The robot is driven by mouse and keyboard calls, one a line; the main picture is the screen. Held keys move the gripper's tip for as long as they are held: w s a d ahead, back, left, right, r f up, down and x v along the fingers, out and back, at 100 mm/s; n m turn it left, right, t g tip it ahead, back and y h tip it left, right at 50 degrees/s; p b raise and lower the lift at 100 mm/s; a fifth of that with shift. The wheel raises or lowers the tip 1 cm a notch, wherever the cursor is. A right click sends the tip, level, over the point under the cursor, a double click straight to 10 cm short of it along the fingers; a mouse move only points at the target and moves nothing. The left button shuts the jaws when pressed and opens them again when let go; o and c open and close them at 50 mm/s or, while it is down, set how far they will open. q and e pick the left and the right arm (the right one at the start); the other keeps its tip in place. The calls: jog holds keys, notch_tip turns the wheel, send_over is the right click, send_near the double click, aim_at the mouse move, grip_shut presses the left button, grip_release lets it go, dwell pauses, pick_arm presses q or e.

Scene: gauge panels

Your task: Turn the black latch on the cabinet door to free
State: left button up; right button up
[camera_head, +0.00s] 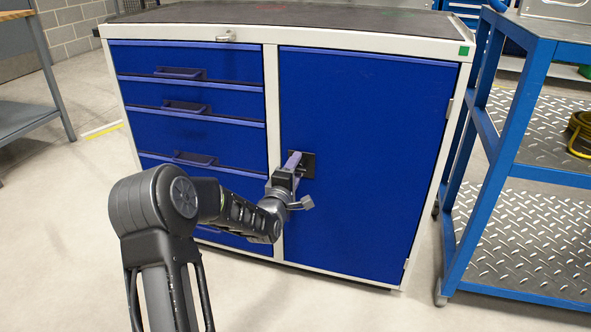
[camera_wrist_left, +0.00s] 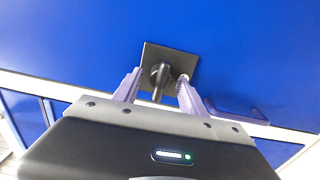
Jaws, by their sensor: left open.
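The cabinet door (camera_head: 360,130) is a flat blue panel in a light frame, shut. The black latch sits on a dark square plate (camera_head: 309,165) near the door's left edge, partly hidden by my gripper in the head view. In the left wrist view the latch handle (camera_wrist_left: 158,84) stands on its plate (camera_wrist_left: 155,54) and points down in the picture, toward the drawer side. My left gripper (camera_head: 297,163) is at the latch, fingers apart. In the left wrist view its purple fingers (camera_wrist_left: 158,78) stand on either side of the handle; I cannot tell whether they touch it.
Blue drawers (camera_head: 190,62) with protruding handles are left of the door. A blue trolley (camera_head: 500,170) with tread-plate shelves stands close on the right. A workbench (camera_head: 25,75) is at the far left. The floor (camera_head: 70,225) in front is clear.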

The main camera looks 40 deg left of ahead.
pick_arm(q)
jog(key=shift+s, duration=0.1)
jog(key=p+v, duration=0.2)
jog(key=v, duration=0.5)
jog(key=shift+s+d, duration=0.15)
jog(key=shift+s, duration=0.15)
